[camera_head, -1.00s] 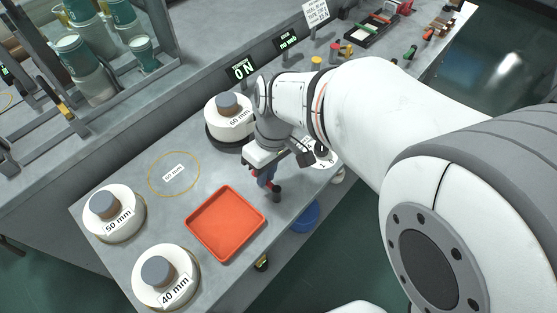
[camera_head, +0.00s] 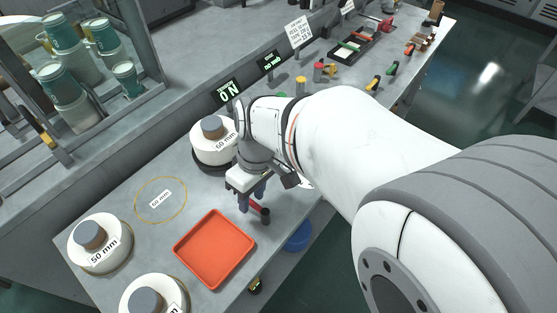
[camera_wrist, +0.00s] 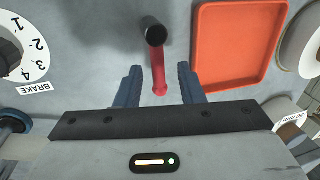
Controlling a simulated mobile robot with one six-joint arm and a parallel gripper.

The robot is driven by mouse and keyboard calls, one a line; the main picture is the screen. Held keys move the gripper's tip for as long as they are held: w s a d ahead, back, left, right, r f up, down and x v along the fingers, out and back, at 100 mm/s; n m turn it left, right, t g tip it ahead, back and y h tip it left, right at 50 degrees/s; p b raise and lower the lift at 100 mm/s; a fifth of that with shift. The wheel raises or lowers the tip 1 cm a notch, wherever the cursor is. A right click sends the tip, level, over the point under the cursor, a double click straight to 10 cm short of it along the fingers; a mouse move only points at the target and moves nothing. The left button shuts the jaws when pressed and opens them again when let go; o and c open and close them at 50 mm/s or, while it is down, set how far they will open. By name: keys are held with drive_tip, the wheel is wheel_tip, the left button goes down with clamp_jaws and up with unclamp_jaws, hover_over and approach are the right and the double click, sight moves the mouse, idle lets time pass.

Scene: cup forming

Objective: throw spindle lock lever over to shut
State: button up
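The lever, a red arm with a black knob (camera_wrist: 156,34), stands out from the grey bench in the wrist view. Its red arm (camera_wrist: 159,72) lies between the two blue-grey fingers of my gripper (camera_wrist: 159,86), with gaps visible on both sides. My gripper is open. In the head view the gripper (camera_head: 251,197) is low over the bench, with the lever's dark knob (camera_head: 264,216) just beside the fingers. The lever's pivot end is not clear in either view.
An orange-red tray (camera_head: 214,249) lies close to the lever. White "50 mm" moulds (camera_head: 99,243) and (camera_head: 214,141) stand on the bench. A numbered BRAKE dial (camera_wrist: 22,47) is at the left in the wrist view. A blue bowl (camera_head: 299,238) sits beyond the bench edge.

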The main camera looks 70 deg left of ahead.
wheel_tip(320, 180, up, 8)
drive_tip(key=w, duration=0.1)
drive_tip(key=shift+w+a+f, duration=0.15)
drive_tip(key=shift+a+f, duration=0.05)
drive_tip(key=shift+a, duration=0.25)
idle(0.5)
drive_tip(key=w+d+r+m+y, duration=0.15)
drive_tip(key=w+d+m, duration=0.35)
drive_tip(key=w, duration=0.7)
drive_tip(key=w+d+r+m, duration=0.3)
drive_tip(key=w+d, duration=0.4)
drive_tip(key=w, duration=0.5)
drive_tip(key=w+d+m+t, duration=0.1)
drive_tip(key=w+d+m, duration=0.2)
drive_tip(key=w+d, duration=0.35)
drive_tip(key=w+d+m+t, duration=0.1)
drive_tip(key=w+d+m, duration=0.2)
drive_tip(key=d, duration=0.7)
drive_tip(key=s+d+m+t, duration=0.1)
drive_tip(key=d+m, duration=0.4)
drive_tip(key=d, duration=0.7)
drive_tip(key=s+d+f+m+t, duration=0.1)
drive_tip(key=d+m, duration=0.4)
drive_tip(key=d, duration=0.7)
drive_tip(key=shift+s+f+m, duration=0.25)
drive_tip(key=shift+s+m, duration=0.05)
drive_tip(key=shift+s, duration=0.3)
